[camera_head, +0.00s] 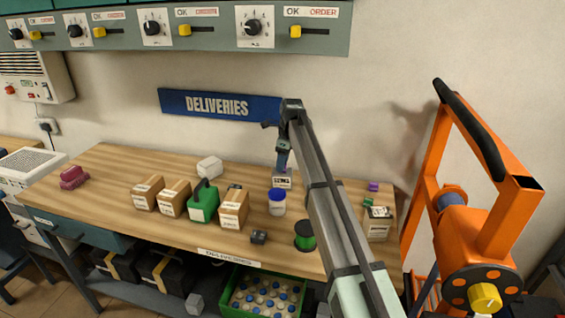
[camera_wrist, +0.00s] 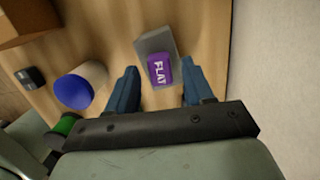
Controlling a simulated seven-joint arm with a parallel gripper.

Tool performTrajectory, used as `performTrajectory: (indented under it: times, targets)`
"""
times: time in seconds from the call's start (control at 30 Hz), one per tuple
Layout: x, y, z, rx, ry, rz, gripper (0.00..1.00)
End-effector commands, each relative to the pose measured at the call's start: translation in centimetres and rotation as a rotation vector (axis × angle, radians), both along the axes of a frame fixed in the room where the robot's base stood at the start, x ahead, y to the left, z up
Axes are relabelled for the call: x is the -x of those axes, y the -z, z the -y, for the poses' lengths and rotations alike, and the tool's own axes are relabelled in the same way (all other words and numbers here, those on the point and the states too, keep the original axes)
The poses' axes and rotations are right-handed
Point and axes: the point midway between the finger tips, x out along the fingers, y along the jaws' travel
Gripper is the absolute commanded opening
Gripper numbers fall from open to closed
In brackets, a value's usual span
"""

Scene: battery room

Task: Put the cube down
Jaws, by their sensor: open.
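A purple cube (camera_wrist: 161,70) marked FLAT shows in the wrist view between my fingertips, resting on or against a grey block (camera_wrist: 155,43). Contact with the block beneath is hard to judge. My gripper (camera_wrist: 160,82) is open, with a gap between each blue finger and the cube. In the head view my gripper (camera_head: 282,158) points down just above the grey block (camera_head: 282,182), which has a white label and stands on the wooden bench (camera_head: 120,165). The cube is mostly hidden there.
A blue-lidded jar (camera_head: 277,202) stands close in front of the grey block. A green spool (camera_head: 304,236), a dark small box (camera_head: 258,237), cardboard boxes (camera_head: 233,209) and a green can (camera_head: 203,203) stand nearby. The wall (camera_head: 340,120) is behind.

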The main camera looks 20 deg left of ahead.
Motion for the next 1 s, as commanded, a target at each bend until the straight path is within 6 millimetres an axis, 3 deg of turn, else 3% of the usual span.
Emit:
performTrajectory:
  times: [0.6, 0.8, 1.0]
  targets:
    - [-0.1, -9.9, 1.5, -0.001, 0.000, 0.001, 0.52]
    - [0.0, -11.4, 1.7, -0.001, 0.000, 0.001, 0.52]
    - [0.0, -11.6, 1.8, 0.000, 0.000, 0.000, 0.52]
